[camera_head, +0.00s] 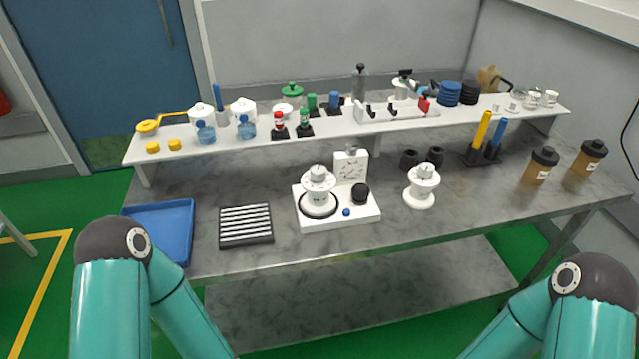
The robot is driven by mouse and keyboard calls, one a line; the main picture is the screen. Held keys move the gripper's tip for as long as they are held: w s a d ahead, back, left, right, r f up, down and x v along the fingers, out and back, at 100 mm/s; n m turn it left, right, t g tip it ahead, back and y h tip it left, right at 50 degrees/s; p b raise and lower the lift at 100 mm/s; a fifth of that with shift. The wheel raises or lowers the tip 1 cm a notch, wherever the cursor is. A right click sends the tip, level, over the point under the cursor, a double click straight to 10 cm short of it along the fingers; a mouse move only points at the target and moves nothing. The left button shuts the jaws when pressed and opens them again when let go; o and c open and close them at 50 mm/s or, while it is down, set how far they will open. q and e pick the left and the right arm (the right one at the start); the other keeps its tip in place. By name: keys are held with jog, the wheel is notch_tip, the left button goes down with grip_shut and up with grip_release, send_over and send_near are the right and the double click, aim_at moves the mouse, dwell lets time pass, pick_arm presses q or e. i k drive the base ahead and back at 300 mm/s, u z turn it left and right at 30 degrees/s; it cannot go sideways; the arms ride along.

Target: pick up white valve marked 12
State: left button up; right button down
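Two white valves with grey tops stand on the grey marble-look bench. One valve (318,191) sits upright on a white base unit (338,216), inside a black ring. The other valve (422,186) stands upright on the bench to the right of that unit. Their markings are too small to read, so I cannot tell which is marked 12. My two teal arms show at the bottom left and bottom right. Both grippers are out of the picture.
A blue tray (176,212) and a black-and-white slotted rack (245,226) lie left of the base unit. Amber bottles (540,166) stand at the right. A raised white shelf (345,128) with many small items runs behind. The front bench strip is mostly clear.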

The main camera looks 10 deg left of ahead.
aim_at(318, 202)
jog(key=u, duration=0.75)
jog(key=k, duration=0.9)
jog(key=z, duration=0.7)
jog(key=i, duration=1)
